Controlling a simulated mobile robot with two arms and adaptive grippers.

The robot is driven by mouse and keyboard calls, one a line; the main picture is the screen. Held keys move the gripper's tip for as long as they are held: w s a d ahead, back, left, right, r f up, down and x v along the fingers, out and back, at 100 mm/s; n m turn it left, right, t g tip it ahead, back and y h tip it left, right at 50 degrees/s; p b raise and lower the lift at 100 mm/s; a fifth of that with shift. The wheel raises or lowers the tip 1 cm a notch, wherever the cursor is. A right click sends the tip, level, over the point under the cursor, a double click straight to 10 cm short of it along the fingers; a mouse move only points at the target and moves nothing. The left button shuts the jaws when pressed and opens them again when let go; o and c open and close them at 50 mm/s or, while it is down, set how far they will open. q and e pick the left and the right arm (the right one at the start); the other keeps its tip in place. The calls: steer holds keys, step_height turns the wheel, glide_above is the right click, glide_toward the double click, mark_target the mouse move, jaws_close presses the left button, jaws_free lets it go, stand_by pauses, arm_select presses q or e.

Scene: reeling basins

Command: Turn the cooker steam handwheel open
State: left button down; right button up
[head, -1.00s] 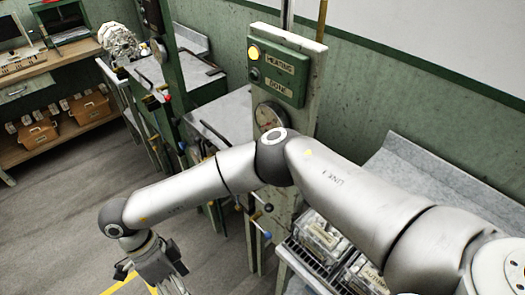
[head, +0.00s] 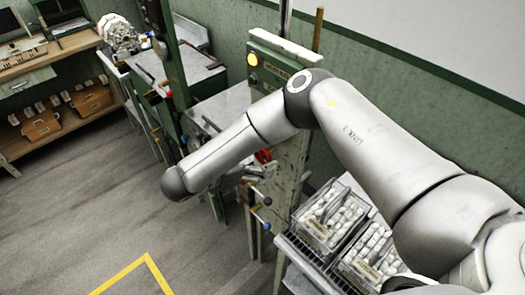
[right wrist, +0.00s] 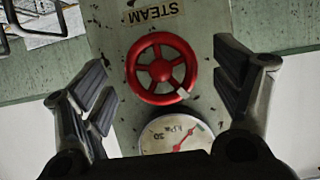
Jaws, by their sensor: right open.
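The red steam handwheel (right wrist: 162,69) faces my camera in the right wrist view, on a worn pale green panel under an upside-down STEAM label (right wrist: 153,12). My right gripper (right wrist: 163,78) is open, with one finger to each side of the wheel. No contact with the rim shows, and nothing is between the pads but the wheel in view. In the head view my right arm covers much of the panel. A small red patch (head: 262,156) below the forearm is likely the wheel. My left gripper is not in view.
A pressure gauge (right wrist: 176,136) with a red needle sits close beside the wheel. Trays of white cocoons (head: 330,213) stand to the right. The floor at left is clear, with a yellow line (head: 148,264).

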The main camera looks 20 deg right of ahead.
steer(key=shift+x, duration=1.35)
steer(key=c, duration=1)
steer(key=shift+f+n+g+h+b, duration=0.15)
steer(key=shift+n+g+h+b, duration=0.15)
steer(key=shift+n+g+b, duration=0.8)
steer(key=shift+c, duration=0.2)
steer(key=n+b, duration=0.1)
steer(key=b, duration=0.1)
steer(key=shift+h+b, duration=0.3)
steer(key=shift+s+n+g+b, duration=0.1)
steer(key=shift+n+g+b, duration=0.25)
steer(key=shift+n, duration=0.35)
steer(key=shift+h, duration=0.3)
steer(key=o, duration=1)
